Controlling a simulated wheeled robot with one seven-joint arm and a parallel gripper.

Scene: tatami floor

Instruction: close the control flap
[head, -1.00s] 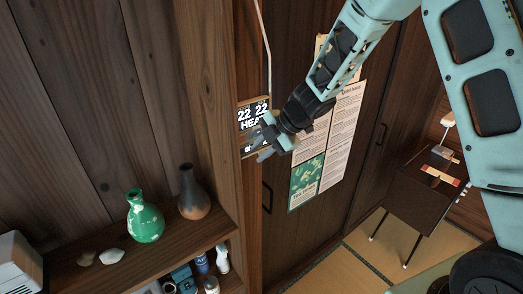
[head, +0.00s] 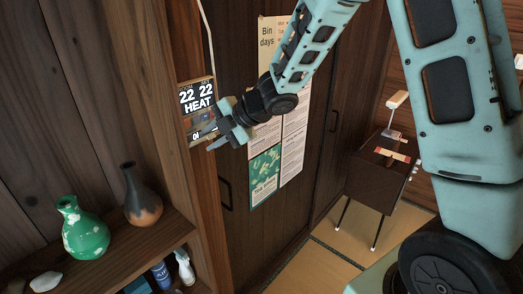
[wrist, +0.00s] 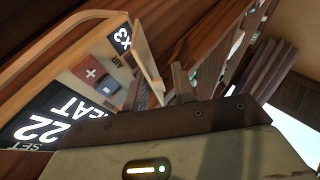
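The control panel (head: 197,97) is a small wood-framed unit on the wooden post, with a lit display reading 22 22 HEAT. In the wrist view its display (wrist: 45,125) shows at the lower left, beside an open recess with a red cross button (wrist: 91,72). The wooden flap (wrist: 148,58) stands out from the recess, so it is open. My gripper (head: 209,138) is at the panel's lower right in the head view. Its fingers (wrist: 196,82) look apart and empty, close to the flap; whether they touch it I cannot tell. My fingers partly hide the panel's lower part.
A shelf (head: 140,245) at lower left holds a green vase (head: 84,230), a dark vase (head: 142,196) and bottles. Posters (head: 265,175) hang on the cupboard door behind my gripper. A small dark table (head: 378,180) stands at right. Tatami floor is clear between.

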